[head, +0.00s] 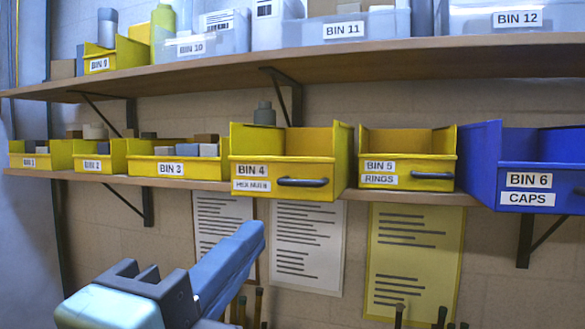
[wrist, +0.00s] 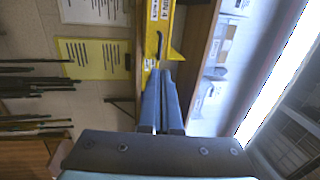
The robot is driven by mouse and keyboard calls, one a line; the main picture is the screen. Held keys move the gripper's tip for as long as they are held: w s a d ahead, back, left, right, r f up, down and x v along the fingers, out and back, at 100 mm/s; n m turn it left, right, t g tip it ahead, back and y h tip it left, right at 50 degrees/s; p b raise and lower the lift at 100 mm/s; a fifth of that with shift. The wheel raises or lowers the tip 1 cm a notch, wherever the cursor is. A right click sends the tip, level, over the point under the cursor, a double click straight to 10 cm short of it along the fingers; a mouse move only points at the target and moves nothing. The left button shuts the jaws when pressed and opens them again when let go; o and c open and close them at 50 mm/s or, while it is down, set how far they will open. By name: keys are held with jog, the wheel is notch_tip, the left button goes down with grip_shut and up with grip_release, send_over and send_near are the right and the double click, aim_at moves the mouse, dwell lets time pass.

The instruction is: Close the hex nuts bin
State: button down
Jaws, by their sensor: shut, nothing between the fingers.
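The yellow hex nuts bin (head: 283,173), labelled BIN 4, is on the lower shelf. Its front stands out past the shelf edge, and a dark bar handle (head: 302,182) is on its front face. No contents show above its front wall. My gripper (head: 252,236) is in front of and below this bin in the head view, its blue fingers together and empty. In the wrist view, the fingertips (wrist: 162,76) lie close to a yellow bin front (wrist: 166,22) with a dark handle, probably the same bin. I cannot tell whether they touch it.
The yellow RINGS bin (head: 407,170) is to the right, then the blue CAPS bin (head: 545,172), which also juts out. Smaller yellow bins (head: 177,169) stand left. An upper shelf (head: 350,62) with boxes is above. Paper sheets (head: 307,245) hang on the wall below.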

jog(key=p, duration=1.3)
send_near(298, 185)
jog(key=x, duration=0.6)
jog(key=shift+w+r, duration=0.2)
jog(key=shift+w+d+f, duration=0.1)
jog(key=shift+w+d, duration=0.05)
jog(key=shift+w, duration=0.05)
jog(key=shift+w, duration=0.1)
